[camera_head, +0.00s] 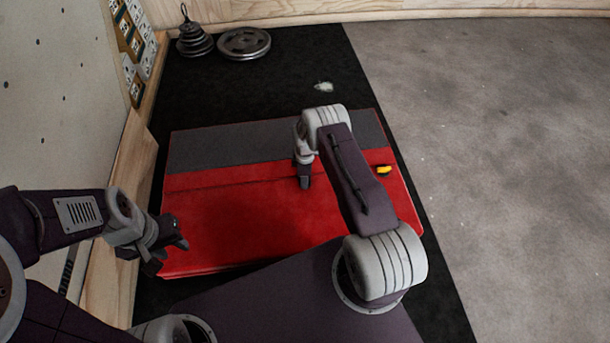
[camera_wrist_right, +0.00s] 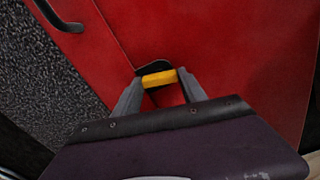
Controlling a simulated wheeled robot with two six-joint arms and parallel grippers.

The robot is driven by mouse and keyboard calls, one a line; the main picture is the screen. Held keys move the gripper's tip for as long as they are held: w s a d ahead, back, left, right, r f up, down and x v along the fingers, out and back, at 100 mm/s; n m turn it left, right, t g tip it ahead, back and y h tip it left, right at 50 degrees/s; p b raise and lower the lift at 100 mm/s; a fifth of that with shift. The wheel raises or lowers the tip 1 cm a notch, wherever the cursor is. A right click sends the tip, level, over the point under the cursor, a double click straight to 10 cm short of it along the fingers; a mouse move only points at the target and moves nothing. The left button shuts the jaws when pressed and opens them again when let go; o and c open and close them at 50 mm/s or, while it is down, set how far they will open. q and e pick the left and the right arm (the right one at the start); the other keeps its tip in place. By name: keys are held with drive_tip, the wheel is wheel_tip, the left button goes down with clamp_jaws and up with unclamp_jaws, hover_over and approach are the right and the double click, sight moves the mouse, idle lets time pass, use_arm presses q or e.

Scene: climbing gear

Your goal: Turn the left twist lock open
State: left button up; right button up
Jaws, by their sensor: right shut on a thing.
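The left twist lock shows in the right wrist view as a yellow bar (camera_wrist_right: 158,79) over a black base on the red pad. My right gripper (camera_wrist_right: 160,85) is shut on this bar, one finger at each end. In the head view my right gripper (camera_head: 304,182) points down onto the pad and hides that lock. A second yellow twist lock (camera_head: 383,169) sits near the pad's right edge, apart from both grippers. My left gripper (camera_head: 169,256) is open and empty at the pad's left edge, its fingers apart.
The red and grey pad (camera_head: 230,215) lies flat on black matting. Weight plates (camera_head: 244,43) and a stacked weight (camera_head: 194,38) stand at the back left. A wooden climbing wall (camera_head: 50,80) rises on the left. Bare concrete floor (camera_head: 500,130) is clear on the right.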

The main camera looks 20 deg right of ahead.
drive_tip(key=shift+n, duration=1.4)
drive_tip(key=o, duration=1.4)
drive_tip(key=shift+c, duration=0.2)
wheel_tip(320, 180, up, 9)
drive_tip(key=p, duration=0.6)
drive_tip(key=shift+s, duration=0.15)
